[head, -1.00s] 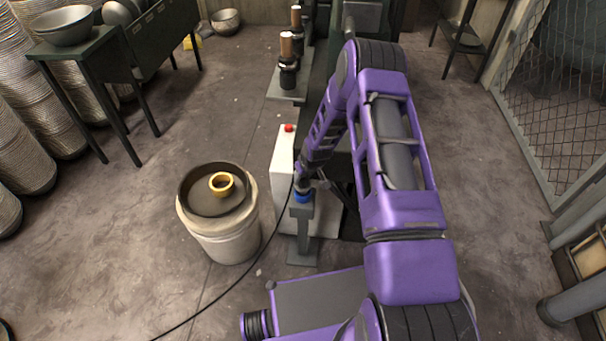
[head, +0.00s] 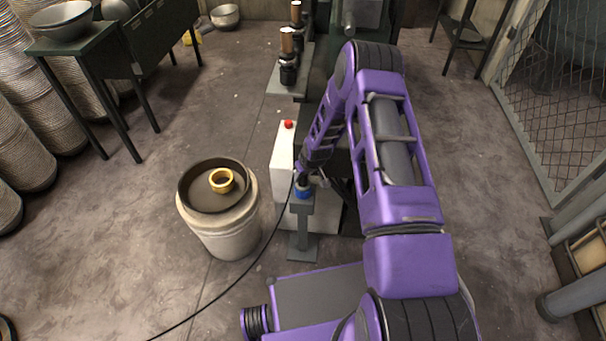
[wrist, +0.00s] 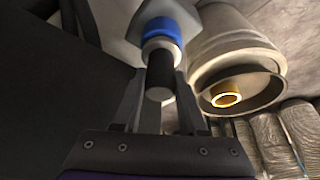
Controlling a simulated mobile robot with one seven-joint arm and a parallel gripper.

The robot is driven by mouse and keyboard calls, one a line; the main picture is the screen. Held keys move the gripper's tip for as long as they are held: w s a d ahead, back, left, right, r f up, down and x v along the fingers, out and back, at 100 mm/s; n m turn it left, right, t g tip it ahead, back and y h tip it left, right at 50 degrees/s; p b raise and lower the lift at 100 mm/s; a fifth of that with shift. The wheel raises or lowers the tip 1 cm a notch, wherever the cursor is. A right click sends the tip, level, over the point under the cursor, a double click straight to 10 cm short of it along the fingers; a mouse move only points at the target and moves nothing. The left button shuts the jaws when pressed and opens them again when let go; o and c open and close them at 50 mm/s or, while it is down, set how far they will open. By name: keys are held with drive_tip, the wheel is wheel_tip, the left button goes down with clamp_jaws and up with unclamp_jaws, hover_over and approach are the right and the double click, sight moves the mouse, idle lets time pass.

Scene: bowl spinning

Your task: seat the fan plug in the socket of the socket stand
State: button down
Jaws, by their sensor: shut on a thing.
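My gripper (wrist: 157,100) is shut on the fan plug (wrist: 160,80), a dark cylinder with a pale collar, between its fingers in the wrist view. The blue-ringed socket (wrist: 165,28) lies just beyond the plug, roughly in line with it. It sits on the grey socket stand (wrist: 178,14). In the head view the stand (head: 303,225) is a grey post on a flat foot, with the blue socket (head: 303,193) at its top directly below my gripper (head: 301,181). The plug is mostly hidden there. I cannot tell how deep the plug sits in the socket.
A black cable (head: 235,285) runs from the gripper area to the floor at lower left. A pale drum (head: 228,235) with a brass ring (head: 221,180) stands left of the stand. A white box with a red button (head: 284,160) is close behind it.

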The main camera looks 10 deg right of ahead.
drive_tip(key=shift+f, duration=0.15)
drive_tip(key=shift+c, duration=1.9)
unclamp_jaws()
drive_tip(key=p+v, duration=0.3)
drive_tip(key=v, duration=1.4)
drive_tip(key=shift+r, duration=0.2)
drive_tip(key=shift+d, duration=0.1)
